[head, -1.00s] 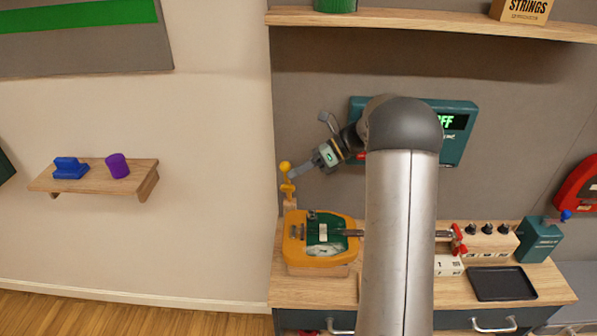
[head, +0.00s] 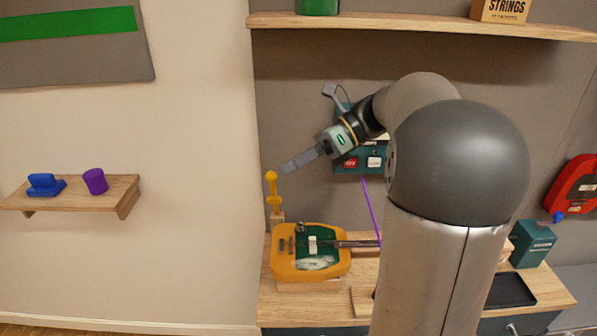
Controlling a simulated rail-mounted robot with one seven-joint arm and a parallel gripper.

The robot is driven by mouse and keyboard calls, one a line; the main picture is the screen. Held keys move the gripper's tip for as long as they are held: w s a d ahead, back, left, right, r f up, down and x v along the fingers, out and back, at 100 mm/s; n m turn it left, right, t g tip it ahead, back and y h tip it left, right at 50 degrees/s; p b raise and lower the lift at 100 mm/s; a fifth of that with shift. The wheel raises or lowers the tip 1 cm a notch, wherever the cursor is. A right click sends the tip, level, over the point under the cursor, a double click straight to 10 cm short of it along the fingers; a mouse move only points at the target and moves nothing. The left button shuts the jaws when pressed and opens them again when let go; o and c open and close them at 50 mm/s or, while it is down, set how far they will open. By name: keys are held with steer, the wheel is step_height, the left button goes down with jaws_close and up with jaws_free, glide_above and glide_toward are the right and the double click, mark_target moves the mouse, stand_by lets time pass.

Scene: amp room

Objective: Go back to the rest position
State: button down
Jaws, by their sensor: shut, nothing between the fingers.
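My gripper (head: 291,165) is shut and empty. It points left and slightly down in the air, above the workbench and in front of the grey wall panel. A yellow knobbed post (head: 272,192) stands just below and left of its fingertips, apart from them in the picture. My arm covers the middle right of the view.
Below my gripper, a guitar-shaped orange board (head: 283,268) lies on the wooden bench. A teal wall box (head: 349,184) is partly hidden behind my arm. A black tray (head: 512,290) and teal box (head: 533,243) stand right. A shelf (head: 400,24) runs above.

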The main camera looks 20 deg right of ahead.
steer(key=shift+s+r, duration=0.35)
steer(key=shift+s, duration=0.5)
steer(key=s+a+f+n+h, duration=0.2)
steer(key=s+f+n+h, duration=0.4)
steer(key=s+f+n, duration=0.3)
steer(key=s+a+f+n+h, duration=0.3)
steer(key=s+f+n+h, duration=0.3)
steer(key=n, duration=1)
step_height(320, 180, down, 4)
steer(key=s, duration=0.3)
steer(key=shift+f+h, duration=0.25)
steer(key=shift+h, duration=0.05)
